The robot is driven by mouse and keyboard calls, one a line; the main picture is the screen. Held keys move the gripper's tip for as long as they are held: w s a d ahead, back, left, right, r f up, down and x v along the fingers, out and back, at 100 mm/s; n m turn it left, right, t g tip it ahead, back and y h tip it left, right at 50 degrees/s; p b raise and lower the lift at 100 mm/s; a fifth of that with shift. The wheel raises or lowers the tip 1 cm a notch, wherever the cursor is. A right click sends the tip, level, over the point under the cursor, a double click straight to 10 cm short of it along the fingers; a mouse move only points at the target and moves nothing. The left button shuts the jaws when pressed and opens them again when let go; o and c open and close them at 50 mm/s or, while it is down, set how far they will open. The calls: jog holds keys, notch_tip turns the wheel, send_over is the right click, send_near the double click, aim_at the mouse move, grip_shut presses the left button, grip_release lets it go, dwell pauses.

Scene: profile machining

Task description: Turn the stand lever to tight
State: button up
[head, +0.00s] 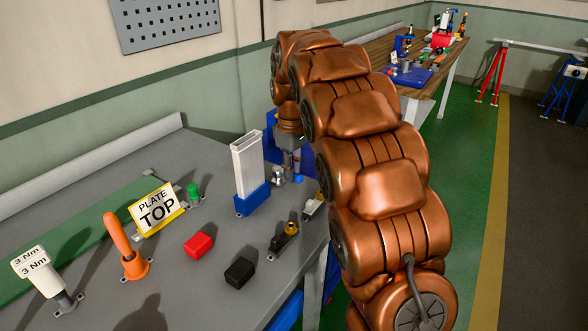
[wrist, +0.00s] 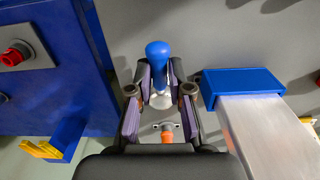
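In the wrist view a lever with a rounded blue knob (wrist: 158,50) and a pale metal shaft (wrist: 161,98) stands between the fingers of my gripper (wrist: 160,75). It is probably the stand lever; no tight mark can be read. The two fingers, with purple pads, are apart on either side of the lever, and I see no clear grip on it. In the head view my gripper (head: 291,160) points down at the table's far right edge, partly hidden by my arm. A small blue part (head: 298,179) shows just below it.
A blue holder (head: 252,199) with a white-silver profile stands close left of my gripper. A blue cabinet (wrist: 50,85) is left in the wrist view. An orange-tipped part (wrist: 167,132) lies near the palm. The grey table (head: 195,275) carries red and black blocks in front.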

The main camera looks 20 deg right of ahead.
jog(key=o, duration=0.4)
jog(key=shift+c, duration=0.2)
jog(key=shift+r, duration=0.15)
notch_tip(320, 180, up, 7)
jog(key=shift+w+f, duration=0.15)
jog(key=shift+f, duration=0.05)
jog(key=shift+r, duration=0.3)
dwell(0.3)
jog(key=s+a+f+m+p, duration=0.1)
jog(key=s+a+m+p, duration=0.1)
jog(key=s, duration=1.1)
jog(key=s+a+f+m+g+p, duration=0.1)
jog(key=s+a+m+p, duration=0.1)
jog(key=s, duration=1.1)
jog(key=s+a+f+m+p, duration=0.2)
jog(key=s+a+p, duration=0.1)
jog(key=s, duration=1)
jog(key=shift+s+a+m+g+p, duration=0.2)
jog(key=shift+m+g+p, duration=0.15)
jog(key=shift+p, duration=0.4)
